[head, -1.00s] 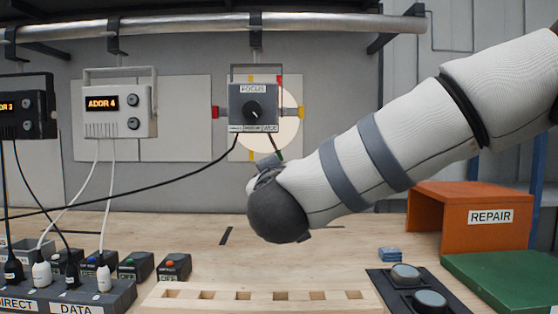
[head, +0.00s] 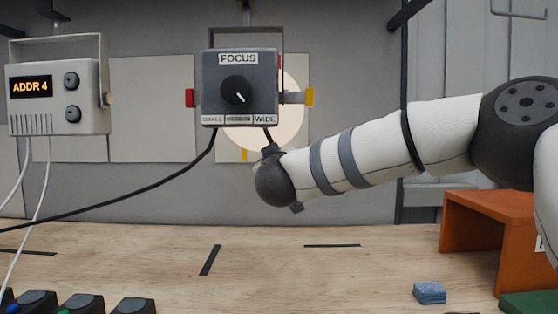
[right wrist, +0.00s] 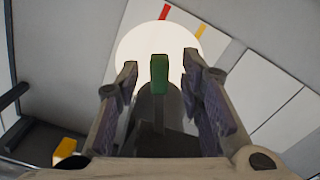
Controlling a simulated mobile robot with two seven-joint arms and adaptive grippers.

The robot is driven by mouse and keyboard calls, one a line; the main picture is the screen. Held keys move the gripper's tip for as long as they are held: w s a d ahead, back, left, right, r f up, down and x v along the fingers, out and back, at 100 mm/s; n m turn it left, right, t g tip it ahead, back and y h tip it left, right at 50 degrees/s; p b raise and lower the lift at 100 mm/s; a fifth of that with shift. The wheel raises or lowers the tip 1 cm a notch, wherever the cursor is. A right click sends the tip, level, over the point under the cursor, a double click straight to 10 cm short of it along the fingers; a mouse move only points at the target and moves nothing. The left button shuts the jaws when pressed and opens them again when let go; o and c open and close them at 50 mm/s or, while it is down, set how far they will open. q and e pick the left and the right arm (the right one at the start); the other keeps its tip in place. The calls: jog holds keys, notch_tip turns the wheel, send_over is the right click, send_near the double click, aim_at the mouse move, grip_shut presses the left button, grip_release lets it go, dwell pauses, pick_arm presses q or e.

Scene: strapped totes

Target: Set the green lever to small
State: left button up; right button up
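The grey FOCUS box (head: 210,75) hangs at the back, with a dark front knob and SMALL, MEDIUM and WIDE labels along its bottom edge. A thin dark lever stem (head: 268,135) reaches down from under the WIDE label. The green lever (right wrist: 159,72) shows its green tip in the right wrist view; the wrist hides it in the head view. My right gripper (right wrist: 160,66) is open, its fingers on either side of the green tip with gaps on both sides. My left gripper is in neither view.
A white ADDR 4 box (head: 50,118) hangs at left. A black cable (head: 120,205) runs left from the FOCUS box. An orange shelf (head: 480,205) and a small blue block (head: 430,292) are at right. The middle bench is mostly clear.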

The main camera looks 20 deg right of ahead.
jog(key=shift+w+d, duration=0.15)
jog(key=shift+w, duration=0.55)
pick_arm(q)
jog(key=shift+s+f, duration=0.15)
pick_arm(e)
jog(key=shift+w+d+r, duration=0.1)
jog(key=shift+w+d, duration=0.05)
jog(key=shift+w, duration=0.3)
